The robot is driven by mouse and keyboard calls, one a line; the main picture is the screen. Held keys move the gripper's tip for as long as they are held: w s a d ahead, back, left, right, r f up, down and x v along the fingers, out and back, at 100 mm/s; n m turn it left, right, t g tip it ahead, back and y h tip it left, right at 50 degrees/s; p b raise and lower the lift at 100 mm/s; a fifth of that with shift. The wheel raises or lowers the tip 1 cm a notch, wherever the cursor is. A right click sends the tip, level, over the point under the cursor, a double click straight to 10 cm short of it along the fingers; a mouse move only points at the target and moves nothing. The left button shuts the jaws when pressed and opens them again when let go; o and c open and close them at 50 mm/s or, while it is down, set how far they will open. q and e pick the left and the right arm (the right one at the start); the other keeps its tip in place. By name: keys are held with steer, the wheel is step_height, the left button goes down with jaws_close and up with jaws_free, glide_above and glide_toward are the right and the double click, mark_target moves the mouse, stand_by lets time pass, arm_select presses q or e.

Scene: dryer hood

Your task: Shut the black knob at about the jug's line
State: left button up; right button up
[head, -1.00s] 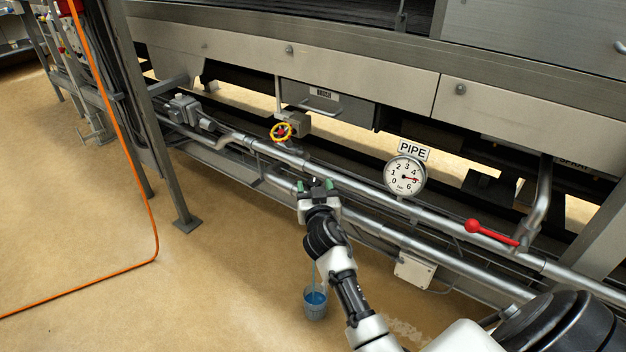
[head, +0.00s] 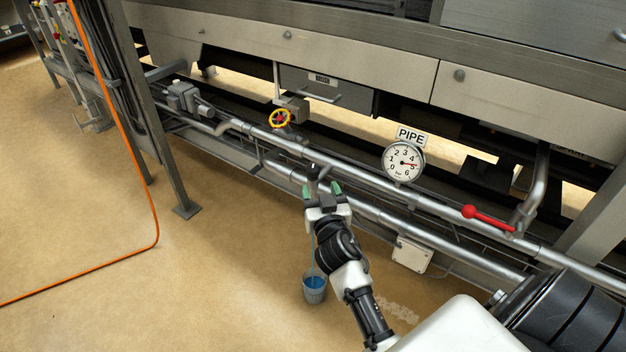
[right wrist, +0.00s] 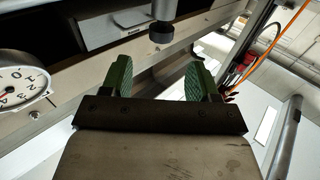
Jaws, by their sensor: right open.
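A small black knob (right wrist: 161,30) on a metal stem shows in the right wrist view, just beyond my right gripper (right wrist: 160,74) and roughly between its two green-padded fingers. The fingers are apart with nothing between them. In the head view my right gripper (head: 322,188) points up at the pipe, with a small dark fitting just past its fingertips. The blue jug (head: 315,289) stands on the floor below, and a thin blue stream runs down into it. My arm hides part of the pipe. My left gripper is not in view.
A steel leg (head: 160,120) and an orange hose (head: 126,135) are at left. Open floor lies at front left.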

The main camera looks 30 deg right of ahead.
mark_target(309, 166)
steer(key=w+d+n+y, duration=0.1)
steer(key=w+y, duration=0.1)
steer(key=w+d+n+y, duration=0.1)
steer(key=w+n+y, duration=0.1)
steer(key=w+y, duration=0.1)
steer(key=w+d+n+t+y, duration=0.1)
steer(key=w+n+y, duration=0.1)
steer(key=w+y, duration=0.1)
steer(key=shift+w+b, duration=0.15)
steer(key=shift+b, duration=0.25)
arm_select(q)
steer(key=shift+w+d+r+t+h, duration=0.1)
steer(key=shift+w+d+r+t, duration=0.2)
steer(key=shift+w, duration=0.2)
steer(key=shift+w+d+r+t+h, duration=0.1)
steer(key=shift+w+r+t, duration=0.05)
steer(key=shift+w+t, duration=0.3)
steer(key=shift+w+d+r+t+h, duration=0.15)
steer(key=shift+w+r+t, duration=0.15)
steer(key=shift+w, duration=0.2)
arm_select(e)
steer(key=shift+w, duration=0.75)
